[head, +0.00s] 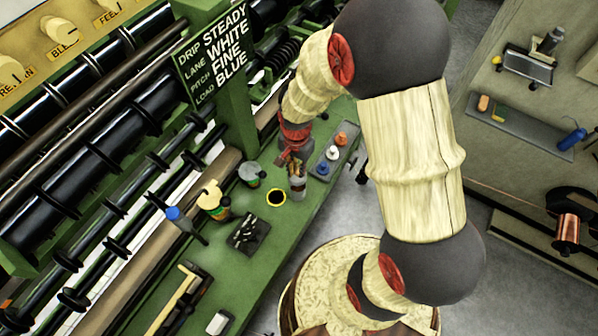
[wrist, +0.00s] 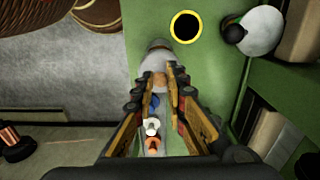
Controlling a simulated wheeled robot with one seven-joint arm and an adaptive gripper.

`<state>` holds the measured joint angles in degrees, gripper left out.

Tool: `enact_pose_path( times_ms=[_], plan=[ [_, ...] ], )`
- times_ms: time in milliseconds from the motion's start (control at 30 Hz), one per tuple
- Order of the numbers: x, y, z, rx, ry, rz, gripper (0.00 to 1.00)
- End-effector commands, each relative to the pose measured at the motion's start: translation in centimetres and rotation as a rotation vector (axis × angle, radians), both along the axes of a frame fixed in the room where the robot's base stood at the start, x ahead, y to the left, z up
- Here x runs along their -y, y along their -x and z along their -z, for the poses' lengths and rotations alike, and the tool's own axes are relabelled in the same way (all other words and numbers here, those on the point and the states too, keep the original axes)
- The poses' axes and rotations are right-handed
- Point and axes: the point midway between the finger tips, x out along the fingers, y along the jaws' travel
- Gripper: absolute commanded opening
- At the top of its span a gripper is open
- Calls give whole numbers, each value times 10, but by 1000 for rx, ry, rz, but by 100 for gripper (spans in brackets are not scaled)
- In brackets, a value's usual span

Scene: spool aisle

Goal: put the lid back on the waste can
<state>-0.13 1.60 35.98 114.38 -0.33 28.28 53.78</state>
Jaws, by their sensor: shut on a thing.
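My gripper (head: 296,164) is low over the green bench, in the middle of the head view. It is shut on a pale grey, rounded thing (head: 298,187) with a tan part between the fingers. The same thing shows past my fingertips (wrist: 160,76) in the wrist view (wrist: 156,57); I cannot tell whether it is a lid. A dark round opening with a yellow rim (head: 276,189) is on the bench just left of it, apart from it. A pale domed thing with a black knob (wrist: 262,30) stands farther left in the head view; I cannot tell which is the waste can.
The green bench (head: 262,240) runs along the roller machine. A grey tray (head: 322,178) with small white, blue and orange pieces lies beyond my gripper. A tan-topped container (head: 211,197), a blue-ended tool (head: 176,215) and a black block (head: 247,233) stand left. The bench edge drops to grey floor.

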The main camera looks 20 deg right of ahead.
Motion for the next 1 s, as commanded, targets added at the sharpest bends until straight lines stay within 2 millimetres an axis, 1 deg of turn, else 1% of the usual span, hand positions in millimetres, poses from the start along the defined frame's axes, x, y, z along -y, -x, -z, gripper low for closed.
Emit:
enact_pose_path(
  times_ms=[700,833,1000],
  plan=[
    [0,0,57,0,0,-1,0],
    [0,0,61,0,0,-1,0],
    [0,0,61,0,0,-1,0]
  ],
)
